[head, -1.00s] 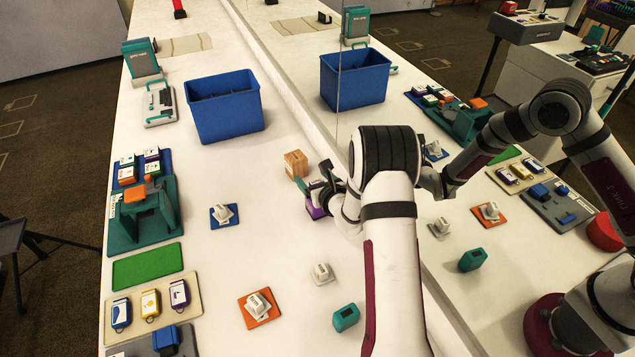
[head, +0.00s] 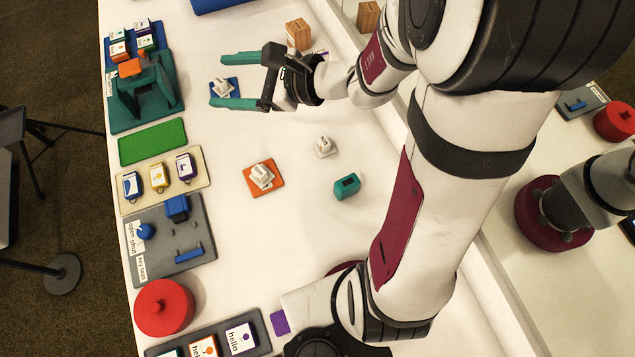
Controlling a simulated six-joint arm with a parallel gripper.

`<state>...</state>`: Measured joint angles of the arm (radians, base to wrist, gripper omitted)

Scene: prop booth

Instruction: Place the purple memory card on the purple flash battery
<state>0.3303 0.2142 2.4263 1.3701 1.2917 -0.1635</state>
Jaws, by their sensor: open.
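My gripper (head: 217,80) is open, its teal fingers pointing left on either side of a white piece on a blue mat (head: 237,84). Nothing is visibly held. Purple candidates are a white-faced purple piece on the beige tray (head: 184,166), a small purple-topped piece in the blue tray (head: 143,26), a purple "hello" piece (head: 240,338) on the dark tray at the bottom, and a flat purple square (head: 280,322) beside my base. I cannot tell which is the memory card or the flash battery. The area behind my wrist is partly hidden.
A teal fixture (head: 140,95) with an orange block stands at left, above a green mat (head: 152,142). A wooden block (head: 298,34), an orange mat (head: 250,181) with a white piece and a teal block (head: 346,186) stand rightward. A mirror lines the right side.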

